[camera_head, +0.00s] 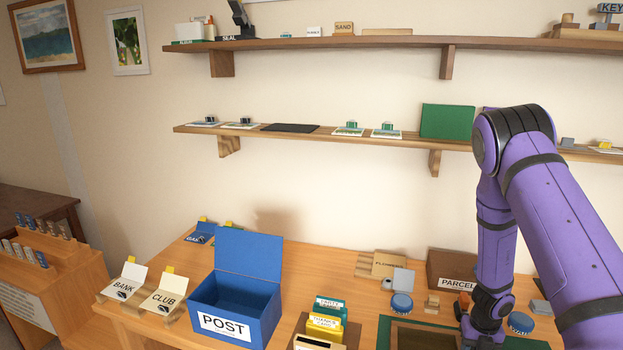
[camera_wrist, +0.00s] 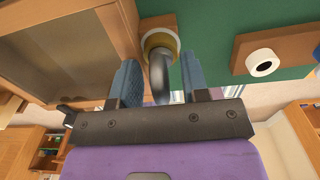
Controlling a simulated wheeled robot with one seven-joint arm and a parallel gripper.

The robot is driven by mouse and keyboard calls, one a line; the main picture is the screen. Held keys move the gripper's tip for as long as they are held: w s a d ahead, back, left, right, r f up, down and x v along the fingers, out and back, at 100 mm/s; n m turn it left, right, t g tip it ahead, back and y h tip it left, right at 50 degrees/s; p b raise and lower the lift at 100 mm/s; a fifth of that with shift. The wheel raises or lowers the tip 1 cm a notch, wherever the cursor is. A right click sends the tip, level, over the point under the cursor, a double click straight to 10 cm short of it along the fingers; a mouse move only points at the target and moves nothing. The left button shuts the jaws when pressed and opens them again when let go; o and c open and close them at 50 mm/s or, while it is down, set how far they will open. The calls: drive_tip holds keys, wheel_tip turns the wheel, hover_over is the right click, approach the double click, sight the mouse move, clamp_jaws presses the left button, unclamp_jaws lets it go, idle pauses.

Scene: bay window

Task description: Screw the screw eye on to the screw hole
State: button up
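In the wrist view, the screw eye (camera_wrist: 161,72) is a dark grey curved piece with a brass-coloured collar at its upper end. The collar sits against a pale round ring on a wooden part, and I cannot tell how deeply it is seated. My gripper (camera_wrist: 165,82) has its two blue fingers on either side of the screw eye, with gaps visible on both sides. A round white-rimmed hole (camera_wrist: 262,65) with a dark centre shows on a wooden block to the right. In the head view, my gripper is low at the right, its fingertips not clear.
A wood-framed grey panel (camera_wrist: 80,50) is close on the left in the wrist view. In the head view, a green mat (camera_head: 385,333) lies on the desk near round blue-lidded items, a PARCEL box (camera_head: 445,270) and several card boxes. An open blue POST box (camera_head: 238,300) stands left.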

drive_tip(key=shift+w, duration=0.15)
drive_tip(key=shift+r, duration=1.2)
drive_tip(key=shift+d+r, duration=0.1)
drive_tip(key=shift+r, duration=3.3)
drive_tip(key=s+a+r+n+t+y, duration=0.1)
drive_tip(key=s+a+r+n, duration=0.1)
drive_tip(key=a+r+n, duration=0.5)
drive_tip(key=s+r+n+t+y, duration=0.15)
drive_tip(key=r+n, duration=0.35)
drive_tip(key=r, duration=0.5)
drive_tip(key=s+a+r+n+y, duration=0.1)
drive_tip(key=s+a+r+n, duration=0.1)
drive_tip(key=a+r+n, duration=0.5)
drive_tip(key=s+r+n+t+h, duration=0.1)
drive_tip(key=s+r+n, duration=0.7)
drive_tip(key=s+n, duration=0.2)
drive_tip(key=s+r+n+t+h, duration=0.1)
drive_tip(key=s+r+n+h, duration=0.1)
drive_tip(key=s+r+n, duration=0.6)
drive_tip(key=shift+s+d+r+n+t, duration=0.2)
drive_tip(key=shift+s+d+n+t, duration=0.2)
drive_tip(key=shift+s+n, duration=0.85)
